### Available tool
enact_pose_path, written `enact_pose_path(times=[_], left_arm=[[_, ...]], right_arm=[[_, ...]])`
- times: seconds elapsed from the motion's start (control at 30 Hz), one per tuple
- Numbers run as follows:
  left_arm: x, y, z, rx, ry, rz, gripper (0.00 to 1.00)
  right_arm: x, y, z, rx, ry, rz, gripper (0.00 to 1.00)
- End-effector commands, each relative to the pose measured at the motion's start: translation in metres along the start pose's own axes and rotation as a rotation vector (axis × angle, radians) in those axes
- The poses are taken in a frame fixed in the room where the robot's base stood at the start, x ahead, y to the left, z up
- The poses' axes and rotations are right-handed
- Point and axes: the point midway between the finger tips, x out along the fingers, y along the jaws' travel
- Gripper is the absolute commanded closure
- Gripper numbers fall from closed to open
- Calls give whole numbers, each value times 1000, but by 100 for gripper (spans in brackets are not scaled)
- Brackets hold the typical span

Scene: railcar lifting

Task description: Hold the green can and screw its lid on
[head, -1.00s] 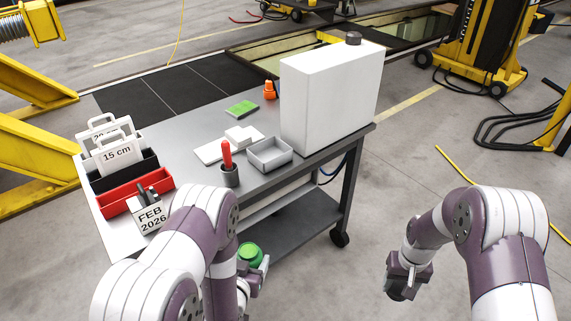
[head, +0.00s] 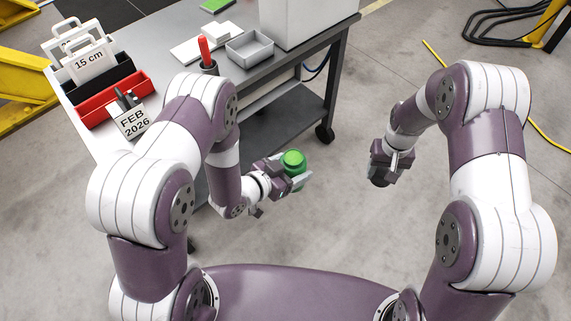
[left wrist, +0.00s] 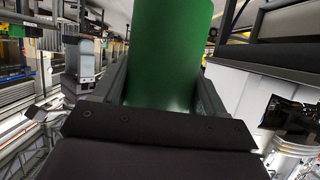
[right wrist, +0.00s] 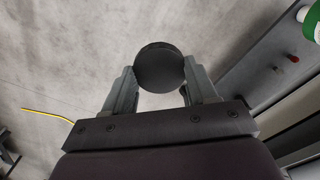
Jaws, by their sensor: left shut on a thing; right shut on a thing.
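The green can (head: 293,161) is in my left gripper (head: 294,181), held off the floor in front of the bench. In the left wrist view the can (left wrist: 168,50) fills the space between the two fingers. My right gripper (head: 388,172) hangs to the right of the can, apart from it. In the right wrist view a round dark lid (right wrist: 159,68) sits between its fingertips, which are shut on it. The can, green with a white part, also shows at the top right corner there (right wrist: 311,24). Its opening is not clear to see.
A grey workbench (head: 262,97) stands beyond my left arm. It carries a grey tray (head: 250,48), a red-handled tool (head: 205,52), a red bin (head: 115,98), a date block (head: 132,121) and a large white box (head: 300,18). The floor (head: 335,225) around both grippers is clear.

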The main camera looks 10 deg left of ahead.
Motion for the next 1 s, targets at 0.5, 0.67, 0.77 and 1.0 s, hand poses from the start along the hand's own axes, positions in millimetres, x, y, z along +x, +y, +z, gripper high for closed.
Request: enact_pose_path(times=[0.5,0.67,0.77,1.0], left_arm=[[0,-1,0,-1,1,-3,84],[0,-1,0,-1,1,-3,84],[0,-1,0,-1,1,-3,84],[0,-1,0,-1,1,-3,84]], right_arm=[[-47,-79,-17,-298,5,0,71],[-80,-135,-15,-500,5,-1,71],[-100,-167,-8,-619,4,-1,71],[-134,-219,10,-820,3,-1,71]])
